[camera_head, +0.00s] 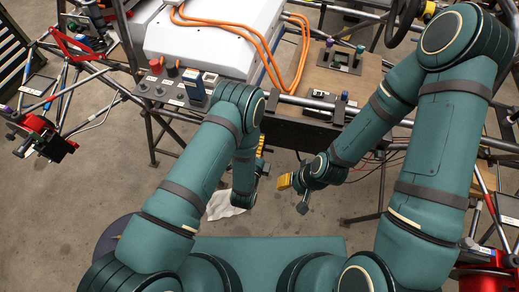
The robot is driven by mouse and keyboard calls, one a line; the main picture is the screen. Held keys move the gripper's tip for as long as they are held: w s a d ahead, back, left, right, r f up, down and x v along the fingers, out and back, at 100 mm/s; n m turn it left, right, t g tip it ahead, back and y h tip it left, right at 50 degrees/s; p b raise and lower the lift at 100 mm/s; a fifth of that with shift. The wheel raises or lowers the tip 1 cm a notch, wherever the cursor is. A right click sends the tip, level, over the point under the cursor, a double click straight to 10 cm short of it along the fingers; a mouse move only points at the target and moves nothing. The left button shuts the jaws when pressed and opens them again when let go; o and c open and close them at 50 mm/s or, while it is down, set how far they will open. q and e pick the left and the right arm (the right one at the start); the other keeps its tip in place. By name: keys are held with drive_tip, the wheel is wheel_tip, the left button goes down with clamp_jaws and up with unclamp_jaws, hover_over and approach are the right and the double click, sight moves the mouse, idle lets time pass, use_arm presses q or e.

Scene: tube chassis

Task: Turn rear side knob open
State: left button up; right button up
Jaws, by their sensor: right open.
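A control panel (170,95) on the left side of the chassis carries several small knobs, including a red one (156,66) and a black one (143,86). I cannot tell which one is the rear side knob. My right gripper (294,194) is open and empty, with a yellow pad showing, in front of the chassis and well to the right of the panel. My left gripper (262,158) shows only partly, with a yellow strip near the chassis front edge. My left forearm hides much of it, and it is apart from the knobs.
A white box (215,38) with orange cables (270,45) sits behind the panel. A plate with purple and green levers (345,57) stands on the wooden board at right. Chassis tubes and red parts (42,135) reach left. A white cloth (222,207) lies on the floor.

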use_arm(q)
drive_tip(key=r, duration=0.2)
drive_tip(key=shift+w+d+r+t, duration=0.15)
drive_tip(key=shift+w+r+t, duration=0.15)
drive_tip(key=shift+w+r, duration=0.1)
drive_tip(key=shift+c, duration=0.5)
drive_tip(key=shift+w+d+r, duration=0.1)
drive_tip(key=shift+r, duration=0.15)
drive_tip(key=shift+c, duration=0.2)
drive_tip(key=shift+f, duration=0.1)
